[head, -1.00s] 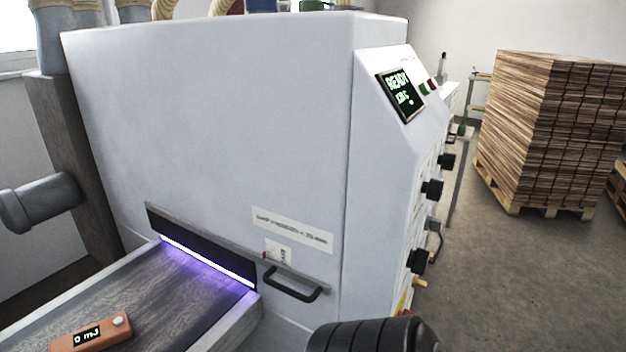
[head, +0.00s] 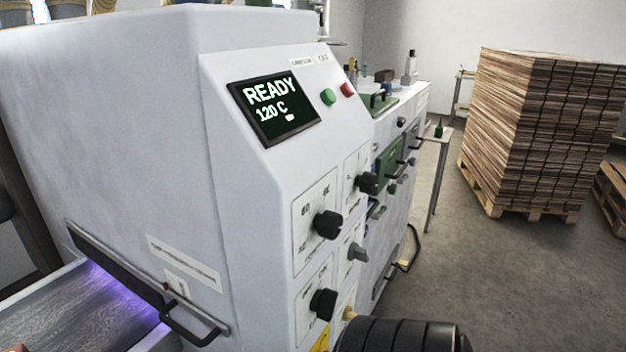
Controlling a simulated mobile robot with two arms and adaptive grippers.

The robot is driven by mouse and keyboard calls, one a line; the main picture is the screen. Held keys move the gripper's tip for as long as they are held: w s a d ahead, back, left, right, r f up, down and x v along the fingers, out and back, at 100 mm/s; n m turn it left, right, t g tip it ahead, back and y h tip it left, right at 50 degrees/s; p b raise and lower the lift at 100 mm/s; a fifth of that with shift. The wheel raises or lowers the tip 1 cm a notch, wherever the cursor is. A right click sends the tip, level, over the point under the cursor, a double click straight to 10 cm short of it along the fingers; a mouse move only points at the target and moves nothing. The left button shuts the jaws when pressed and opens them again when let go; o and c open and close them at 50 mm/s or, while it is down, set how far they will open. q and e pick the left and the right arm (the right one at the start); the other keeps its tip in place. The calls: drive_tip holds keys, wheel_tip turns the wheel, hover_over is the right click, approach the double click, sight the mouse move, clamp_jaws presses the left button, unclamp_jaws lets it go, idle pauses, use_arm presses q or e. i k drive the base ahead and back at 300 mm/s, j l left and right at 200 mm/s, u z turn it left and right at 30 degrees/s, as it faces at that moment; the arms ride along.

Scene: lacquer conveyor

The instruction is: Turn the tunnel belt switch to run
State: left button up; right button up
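The white tunnel machine (head: 235,190) now shows its control face. Its screen (head: 276,106) reads READY, 120 C. Below it are several knobs on white plates: a large black knob (head: 327,224), a lower black knob (head: 322,303), another black knob (head: 367,182) to the right, and a smaller grey knob (head: 357,252). Their labels are too small to read surely, so I cannot tell which is the belt switch or its setting. Neither gripper is in view. A black ribbed part of my arm shows at the bottom.
A conveyor belt (head: 70,320) enters the purple-lit slot at lower left, beside a black handle (head: 190,328). A green button (head: 328,97) and red button (head: 347,90) are right of the screen. A board stack (head: 540,135) on a pallet stands right, with clear floor before it.

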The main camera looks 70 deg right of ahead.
sight(361, 253)
drive_tip(key=k+l+z, duration=0.1)
drive_tip(key=l, duration=0.35)
drive_tip(key=k+l+z, duration=0.1)
drive_tip(key=k+l, duration=0.2)
drive_tip(key=l, duration=0.2)
drive_tip(key=k+l+z, duration=0.1)
drive_tip(key=l, duration=0.4)
drive_tip(key=k+l+z, duration=0.15)
drive_tip(key=l, duration=0.35)
drive_tip(key=k+l+z, duration=0.1)
drive_tip(key=l, duration=0.45)
drive_tip(key=k+l+z, duration=0.1)
drive_tip(key=l, duration=0.45)
drive_tip(key=k+l+z, duration=0.1)
drive_tip(key=l, duration=0.45)
drive_tip(key=k+j, duration=0.05)
